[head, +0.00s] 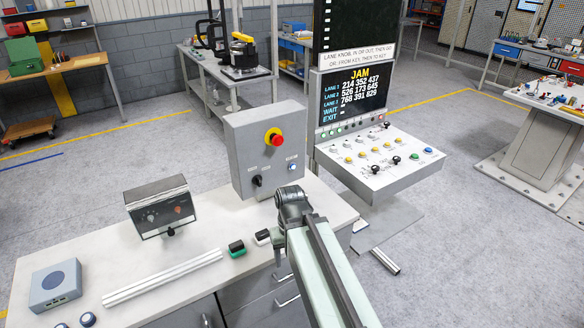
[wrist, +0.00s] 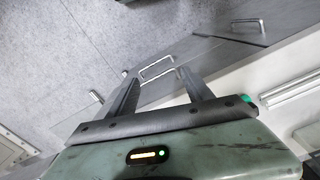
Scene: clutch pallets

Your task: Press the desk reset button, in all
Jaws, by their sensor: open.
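A grey control box (head: 266,150) stands upright on the white desk (head: 205,240). Its face has a red mushroom button on yellow (head: 274,138), a black knob (head: 257,181) and a small blue button (head: 291,166). Its labels are too small to read, so I cannot confirm which button is the reset. My arm reaches up from the bottom of the head view and ends just in front of the box's lower right. My gripper (wrist: 157,88) is open and empty in the wrist view, its fingers over the drawer fronts and floor. The wrist view does not show the buttons.
A console with a JAM screen (head: 358,93) stands behind at right. Drawer handles (wrist: 157,68) protrude.

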